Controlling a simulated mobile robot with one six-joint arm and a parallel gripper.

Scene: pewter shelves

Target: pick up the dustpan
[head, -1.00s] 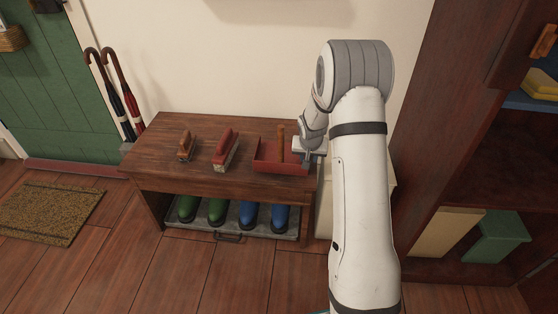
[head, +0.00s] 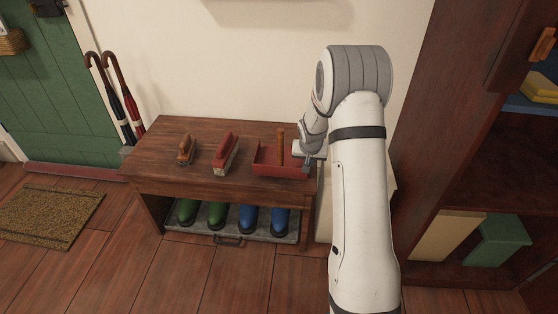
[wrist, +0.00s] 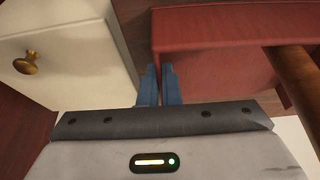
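The red dustpan (head: 268,166) with its upright brown wooden handle (head: 281,146) is at the right end of the wooden bench, and it appears resting on the top. My gripper (head: 307,160) is at the dustpan's right side, partly hidden by my wrist. In the wrist view, my two blue fingers (wrist: 159,86) are close together at the edge of the dustpan (wrist: 215,30), with its thin wall seemingly between them. The handle (wrist: 297,80) shows at the right of that view. The exact contact at the fingertips is hard to see.
Two brushes, one brown (head: 186,150) and one red (head: 226,152), stand left of the dustpan on the bench (head: 160,140). Boots (head: 250,218) sit on a tray below. A white cabinet with a brass knob (wrist: 27,63) is close beside my gripper. A tall dark shelf (head: 430,130) stands right.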

